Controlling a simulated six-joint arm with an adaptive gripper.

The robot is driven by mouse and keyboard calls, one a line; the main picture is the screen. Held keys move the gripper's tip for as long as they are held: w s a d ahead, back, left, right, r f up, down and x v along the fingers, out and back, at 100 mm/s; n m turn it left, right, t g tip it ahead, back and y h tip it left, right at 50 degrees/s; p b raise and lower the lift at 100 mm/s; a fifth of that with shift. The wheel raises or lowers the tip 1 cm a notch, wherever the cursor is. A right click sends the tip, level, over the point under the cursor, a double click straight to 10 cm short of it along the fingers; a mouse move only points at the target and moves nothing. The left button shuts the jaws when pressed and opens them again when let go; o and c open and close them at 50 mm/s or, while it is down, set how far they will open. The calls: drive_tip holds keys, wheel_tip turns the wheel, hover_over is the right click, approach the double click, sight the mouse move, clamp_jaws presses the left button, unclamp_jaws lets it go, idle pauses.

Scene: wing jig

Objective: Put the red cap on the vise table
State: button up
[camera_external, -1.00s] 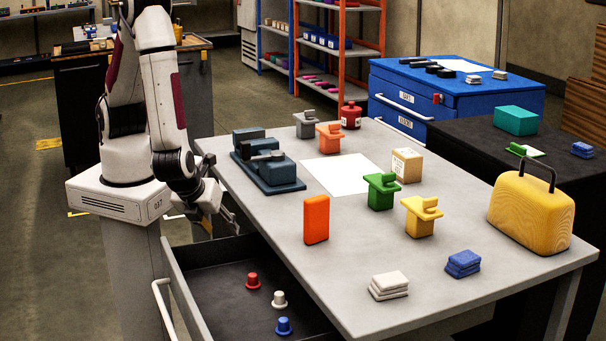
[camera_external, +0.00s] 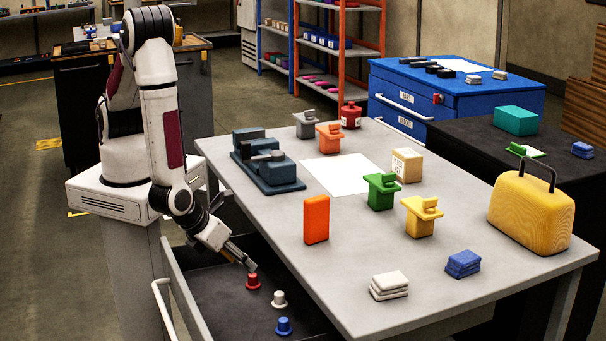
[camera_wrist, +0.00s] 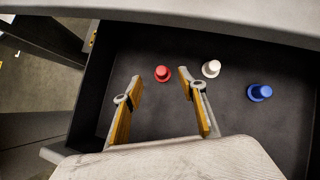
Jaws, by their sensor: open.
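The red cap (camera_external: 253,281) stands in the open drawer (camera_external: 212,296) under the front of the table. In the wrist view the red cap (camera_wrist: 162,73) lies ahead of my gripper (camera_wrist: 160,85), between the lines of its two fingers. My gripper (camera_external: 247,262) is open and empty, just above and behind the red cap in the external view. I cannot tell whether it touches the cap. The vise table (camera_external: 360,250) is the grey table. A dark blue-grey vise (camera_external: 268,165) stands at its far left.
A white cap (camera_external: 279,299) and a blue cap (camera_external: 284,326) stand in the drawer near the red one. An orange block (camera_external: 316,219), a white sheet (camera_external: 340,174) and several other items are on the table. The table's front left part is bare.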

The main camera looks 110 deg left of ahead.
sight(253, 274)
drive_tip(key=shift+x, duration=1.3)
drive_tip(key=shift+f, duration=0.15)
drive_tip(key=shift+x, duration=2.5)
drive_tip(key=shift+d+f, duration=0.15)
drive_tip(key=c, duration=0.9)
